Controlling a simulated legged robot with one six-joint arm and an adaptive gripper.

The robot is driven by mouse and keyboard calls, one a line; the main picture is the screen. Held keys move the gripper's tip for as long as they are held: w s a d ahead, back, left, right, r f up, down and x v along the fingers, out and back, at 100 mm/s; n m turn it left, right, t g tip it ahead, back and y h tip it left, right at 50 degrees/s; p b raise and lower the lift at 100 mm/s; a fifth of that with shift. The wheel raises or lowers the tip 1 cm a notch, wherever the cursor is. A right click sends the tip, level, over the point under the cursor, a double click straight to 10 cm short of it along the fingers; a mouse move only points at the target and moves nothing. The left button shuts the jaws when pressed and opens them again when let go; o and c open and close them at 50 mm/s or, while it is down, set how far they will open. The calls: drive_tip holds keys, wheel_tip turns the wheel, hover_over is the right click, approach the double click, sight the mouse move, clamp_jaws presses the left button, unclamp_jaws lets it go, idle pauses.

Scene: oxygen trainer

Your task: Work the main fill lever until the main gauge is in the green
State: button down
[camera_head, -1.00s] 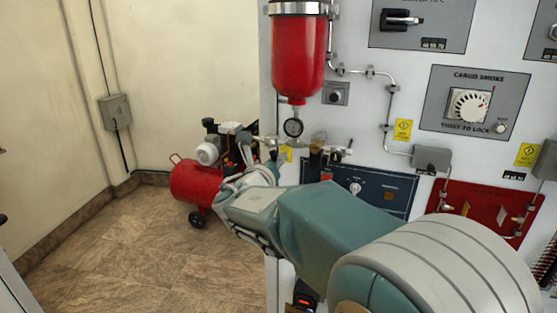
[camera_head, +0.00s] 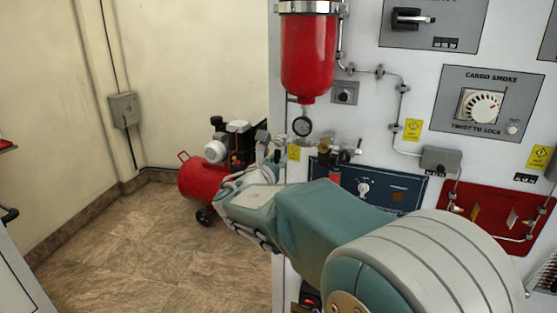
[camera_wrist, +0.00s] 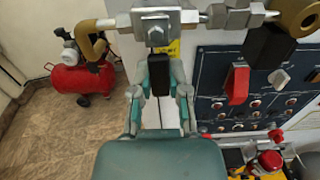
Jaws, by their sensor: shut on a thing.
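A black lever (camera_wrist: 159,76) hangs down from a metal valve block (camera_wrist: 157,22) on the pipe in the wrist view. My gripper (camera_wrist: 160,92) is shut on this lever, with one finger on each side of it. I take it to be the main fill lever; no label on it can be read. In the head view a small round gauge (camera_head: 302,126) hangs below the red cylinder (camera_head: 307,55). Its needle and green zone are too small to read. In that view my gripper is left of and below the gauge, and my arm hides part of the pipework.
A red compressor (camera_head: 203,180) stands on the floor at the left.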

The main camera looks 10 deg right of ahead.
drive_tip(key=shift+a+f, duration=0.1)
drive_tip(key=c, duration=0.6)
unclamp_jaws()
drive_tip(key=shift+a, duration=0.1)
drive_tip(key=v, duration=1.2)
drive_tip(key=shift+w, duration=0.1)
